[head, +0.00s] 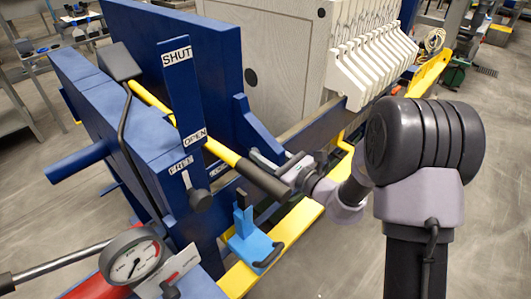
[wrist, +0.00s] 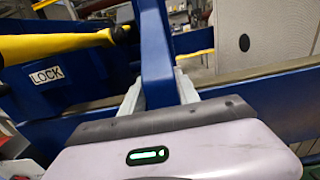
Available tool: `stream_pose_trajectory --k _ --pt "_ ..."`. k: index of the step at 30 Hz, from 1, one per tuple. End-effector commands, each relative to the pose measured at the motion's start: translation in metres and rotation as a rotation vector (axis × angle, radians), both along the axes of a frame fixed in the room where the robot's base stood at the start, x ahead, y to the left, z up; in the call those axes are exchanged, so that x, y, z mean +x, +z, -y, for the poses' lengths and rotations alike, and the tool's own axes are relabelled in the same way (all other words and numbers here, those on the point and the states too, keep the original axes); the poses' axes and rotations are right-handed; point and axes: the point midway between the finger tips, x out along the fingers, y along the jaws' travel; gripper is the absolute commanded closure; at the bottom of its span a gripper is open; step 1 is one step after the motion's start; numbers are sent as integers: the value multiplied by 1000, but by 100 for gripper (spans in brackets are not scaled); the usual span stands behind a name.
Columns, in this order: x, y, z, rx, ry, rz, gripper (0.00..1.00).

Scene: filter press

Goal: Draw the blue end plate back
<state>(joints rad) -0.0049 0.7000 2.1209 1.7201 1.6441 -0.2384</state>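The blue end plate (head: 218,48) stands upright at the upper middle of the head view, in front of a pale grey plate (head: 285,60). A blue arm (head: 243,118) slopes from its side towards my gripper. My gripper (head: 268,160) is beside the press, just past the black end of the yellow lever. In the wrist view, the blue arm (wrist: 154,55) runs between my two fingers (wrist: 160,92) and fills the gap, with a finger against each side. The fingertips are partly hidden behind it.
The yellow lever (head: 222,152) crosses near my gripper, by a SHUT/OPEN sign (head: 180,85) and a LOCK label (wrist: 46,76). A light blue block (head: 250,246) sits below on the yellow rail (head: 295,222). White plates (head: 372,62) hang behind.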

Motion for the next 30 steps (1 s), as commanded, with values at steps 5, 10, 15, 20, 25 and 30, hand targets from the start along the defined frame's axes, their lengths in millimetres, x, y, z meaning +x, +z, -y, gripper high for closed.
stream_pose_trajectory --k 5,10,15,20,25,30 --pt "0 0 0 0 1 0 64" --pt "-3 0 5 0 -1 -1 64" --pt "-22 1 30 0 -3 -4 64" --pt "-45 1 60 0 -4 -4 64" --pt "-72 2 94 1 -5 -3 64" --pt "-96 1 125 0 -5 -1 64"
